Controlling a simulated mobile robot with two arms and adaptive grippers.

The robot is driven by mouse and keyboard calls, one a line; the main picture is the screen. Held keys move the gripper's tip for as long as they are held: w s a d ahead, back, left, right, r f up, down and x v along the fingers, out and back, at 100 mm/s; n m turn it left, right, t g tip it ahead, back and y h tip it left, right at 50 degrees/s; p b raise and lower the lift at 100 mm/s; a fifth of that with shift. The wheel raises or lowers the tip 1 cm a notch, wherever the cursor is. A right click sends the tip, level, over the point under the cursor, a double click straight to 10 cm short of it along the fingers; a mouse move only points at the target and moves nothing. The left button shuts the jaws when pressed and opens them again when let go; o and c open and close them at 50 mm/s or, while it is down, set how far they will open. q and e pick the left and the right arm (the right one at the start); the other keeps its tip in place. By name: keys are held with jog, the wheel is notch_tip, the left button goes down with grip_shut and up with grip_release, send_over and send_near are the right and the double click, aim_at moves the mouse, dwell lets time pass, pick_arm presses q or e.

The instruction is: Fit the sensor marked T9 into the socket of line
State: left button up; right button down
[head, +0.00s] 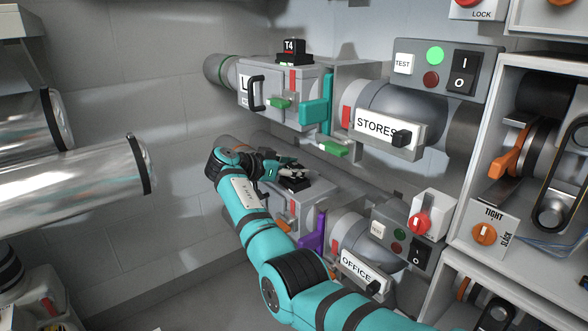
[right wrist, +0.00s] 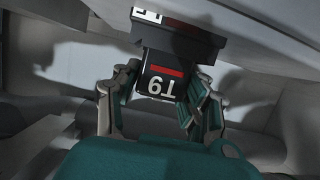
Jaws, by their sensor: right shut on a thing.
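The sensor marked T9 (right wrist: 163,85) is a dark block with a red stripe, its mark upside down in the right wrist view. My right gripper (right wrist: 160,100) is shut on it, one finger on each side. The sensor's far end meets or overlaps a dark socket block (right wrist: 180,38); I cannot tell how deep it sits. In the head view my right gripper (head: 286,170) is over the lower line's housing, just above a black socket (head: 294,184). The gripper hides the sensor there. My left gripper is not in view.
A T4 sensor (head: 290,47) stands on the upper housing (head: 284,88), beside the STORES blower (head: 400,112). The OFFICE blower (head: 350,236) is below, with a purple lever (head: 314,232) nearby. A switch panel (head: 447,70) and an open cabinet (head: 482,130) are at right.

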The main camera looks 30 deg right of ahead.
jog(key=shift+s+f, duration=0.15)
jog(key=shift+f, duration=0.5)
jog(key=c, duration=0.6)
grip_release()
jog(key=shift+s, duration=0.1)
jog(key=v, duration=0.8)
jog(key=r+v, duration=0.1)
jog(key=v, duration=0.3)
jog(key=shift+d, duration=0.2)
